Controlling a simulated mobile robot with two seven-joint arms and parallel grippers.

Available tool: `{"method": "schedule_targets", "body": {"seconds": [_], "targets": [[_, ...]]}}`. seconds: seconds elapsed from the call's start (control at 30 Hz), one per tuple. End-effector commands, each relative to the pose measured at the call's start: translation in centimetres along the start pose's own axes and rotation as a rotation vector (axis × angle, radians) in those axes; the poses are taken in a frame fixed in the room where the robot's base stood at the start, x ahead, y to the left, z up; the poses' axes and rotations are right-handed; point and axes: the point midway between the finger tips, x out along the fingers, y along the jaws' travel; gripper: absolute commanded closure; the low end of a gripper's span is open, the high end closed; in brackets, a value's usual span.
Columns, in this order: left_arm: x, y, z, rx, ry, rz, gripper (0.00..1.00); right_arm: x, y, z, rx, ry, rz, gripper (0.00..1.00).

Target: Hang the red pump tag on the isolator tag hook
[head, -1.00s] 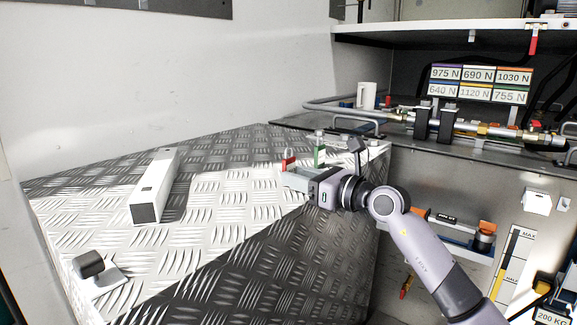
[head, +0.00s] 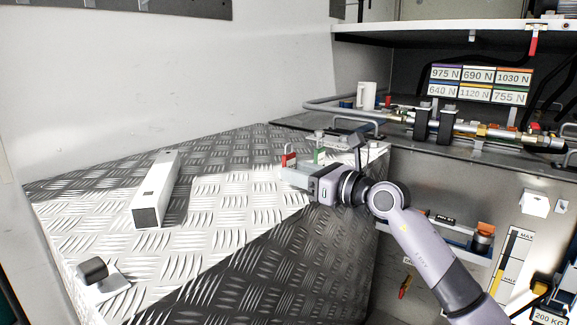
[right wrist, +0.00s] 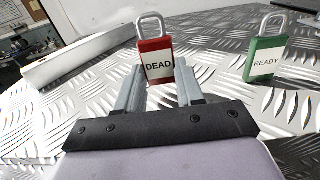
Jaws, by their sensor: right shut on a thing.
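The red tag (head: 289,159) is padlock-shaped with a grey shackle and reads "DEAD" in the right wrist view (right wrist: 157,62). It stands upright at the far part of the tread-plate top. My right gripper (head: 287,172) is shut on its lower part, with one finger on each side in the right wrist view (right wrist: 158,86). I cannot tell whether the tag still touches the plate. A green "READY" tag (right wrist: 265,59) stands apart to the right; it also shows in the head view (head: 319,156). I cannot pick out the isolator tag hook for certain. My left gripper is out of view.
A long white box-section bar (head: 156,188) lies on the plate at left. A small dark block on a light base (head: 93,270) is near the front edge. Pipework (head: 480,128), a white mug (head: 367,94) and force labels (head: 478,84) are at the back right, under a shelf (head: 460,32).

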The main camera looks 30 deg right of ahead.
Motion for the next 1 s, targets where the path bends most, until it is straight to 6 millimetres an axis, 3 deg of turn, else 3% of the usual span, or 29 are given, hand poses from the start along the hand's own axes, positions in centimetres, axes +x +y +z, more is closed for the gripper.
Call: {"method": "schedule_targets", "body": {"seconds": [0.37, 1.0], "targets": [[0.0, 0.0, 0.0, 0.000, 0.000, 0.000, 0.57, -0.1, 0.0, 0.1, 0.000, 0.000, 0.000, 1.00], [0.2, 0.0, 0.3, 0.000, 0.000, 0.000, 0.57, -2.7, 0.0, 0.1, -0.001, 0.000, -0.001, 1.00]]}}
